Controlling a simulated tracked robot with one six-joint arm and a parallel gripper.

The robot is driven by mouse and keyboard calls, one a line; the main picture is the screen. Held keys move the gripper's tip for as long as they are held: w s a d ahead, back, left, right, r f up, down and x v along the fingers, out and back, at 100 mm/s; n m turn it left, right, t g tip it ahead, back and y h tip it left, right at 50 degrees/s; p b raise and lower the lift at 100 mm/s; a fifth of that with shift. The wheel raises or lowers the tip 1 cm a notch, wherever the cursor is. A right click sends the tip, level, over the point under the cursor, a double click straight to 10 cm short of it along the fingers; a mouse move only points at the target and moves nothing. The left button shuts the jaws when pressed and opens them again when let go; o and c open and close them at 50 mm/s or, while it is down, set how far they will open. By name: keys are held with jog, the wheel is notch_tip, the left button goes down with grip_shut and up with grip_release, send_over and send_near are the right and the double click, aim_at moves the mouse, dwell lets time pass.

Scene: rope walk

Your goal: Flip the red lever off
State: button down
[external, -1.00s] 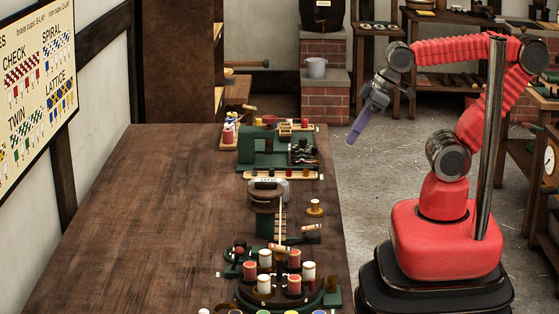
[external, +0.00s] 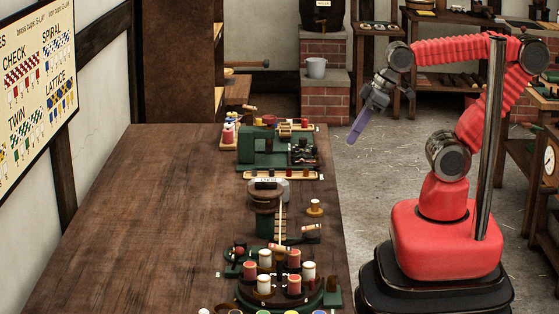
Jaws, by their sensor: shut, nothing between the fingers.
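My gripper (external: 353,138) hangs over the floor, just right of the bench's right edge, with its purple fingers shut and empty, pointing down and left. It is apart from everything on the bench. A green rope machine stands along the bench's right side. A small round red part (external: 239,250) sits on a green mount at its near left. A handle with a pale and reddish grip (external: 249,108) sticks up at the far green housing (external: 257,146). I cannot tell which of these is the red lever, or its on or off position.
The wooden bench (external: 150,220) is clear on its left. A green round plate (external: 250,298) carries several red and white bobbins at the near end. A thin upright rod (external: 282,222) and a small bobbin (external: 315,207) stand mid-bench. Open floor (external: 375,220) lies between bench and my base.

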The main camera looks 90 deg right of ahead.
jog(key=shift+a, duration=0.15)
jog(key=w+a+f+n+g, duration=0.1)
jog(key=w+a+f+n, duration=0.35)
jog(key=a, duration=0.45)
jog(key=w+a+f+n+g+h, duration=0.1)
jog(key=w+a+f+n, duration=0.25)
jog(key=w+a, duration=0.35)
jog(key=w+a+f+n, duration=0.4)
jog(key=w+a, duration=0.1)
jog(key=a, duration=0.5)
jog(key=w+a+r+n+t, duration=0.1)
jog(key=w+a+r+n, duration=0.1)
jog(key=w, duration=0.3)
jog(key=shift+w+a+n, duration=0.4)
jog(key=shift+a+n, duration=0.2)
jog(key=shift+a, duration=0.2)
